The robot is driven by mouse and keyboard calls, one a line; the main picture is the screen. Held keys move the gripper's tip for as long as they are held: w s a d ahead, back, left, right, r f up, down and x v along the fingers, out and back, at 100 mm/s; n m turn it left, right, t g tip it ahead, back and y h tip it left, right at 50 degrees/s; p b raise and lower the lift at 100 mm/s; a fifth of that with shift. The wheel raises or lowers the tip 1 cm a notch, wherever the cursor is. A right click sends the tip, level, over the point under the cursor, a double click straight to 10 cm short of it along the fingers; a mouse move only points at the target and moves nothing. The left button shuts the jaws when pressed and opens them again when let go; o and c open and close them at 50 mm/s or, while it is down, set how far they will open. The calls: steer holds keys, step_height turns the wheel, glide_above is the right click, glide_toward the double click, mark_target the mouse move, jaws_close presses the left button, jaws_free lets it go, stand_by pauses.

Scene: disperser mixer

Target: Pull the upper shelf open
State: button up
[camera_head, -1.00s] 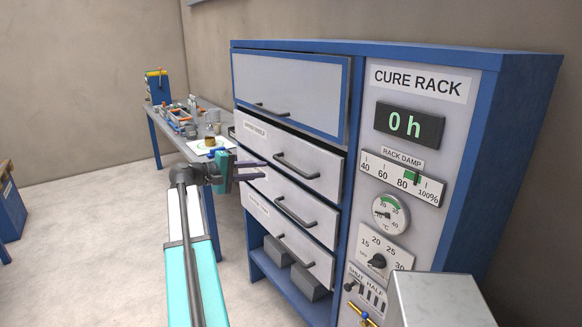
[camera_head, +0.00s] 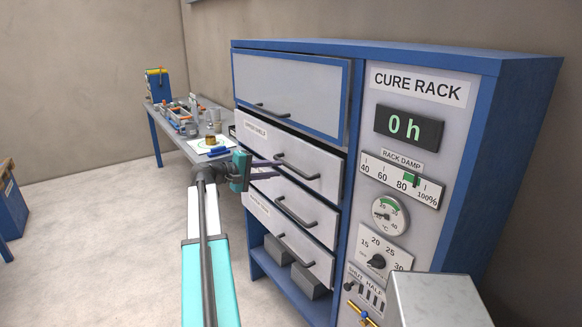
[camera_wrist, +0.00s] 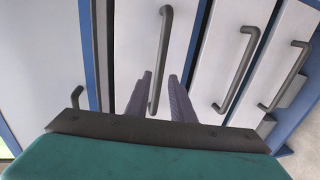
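The upper shelf (camera_head: 318,178) is the light grey drawer front, with a small label, just below the big blue-framed door of the cure rack. Its dark bar handle (camera_head: 297,166) lies across the front; in the wrist view this handle (camera_wrist: 161,55) runs up the middle. My gripper (camera_head: 280,159) reaches it from the left. In the wrist view my gripper (camera_wrist: 160,85) has its two purple fingers apart, with the lower end of the handle between them. I see no clear grip on the bar. The fingertips partly cover the handle's left end in the head view.
Two more drawers with similar handles (camera_head: 294,211) are below, above an open bottom bay with grey blocks (camera_head: 309,281). The control panel (camera_head: 410,145) is right. A cluttered table (camera_head: 186,143) stands behind my arm. Free floor (camera_head: 110,215) lies left.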

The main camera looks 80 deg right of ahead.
mark_target(289, 168)
steer(key=p+x, duration=0.2)
steer(key=x, duration=0.6)
steer(key=shift+s+d, duration=0.1)
jaws_close()
steer(key=shift+a, duration=0.25)
steer(key=shift+d, duration=0.15)
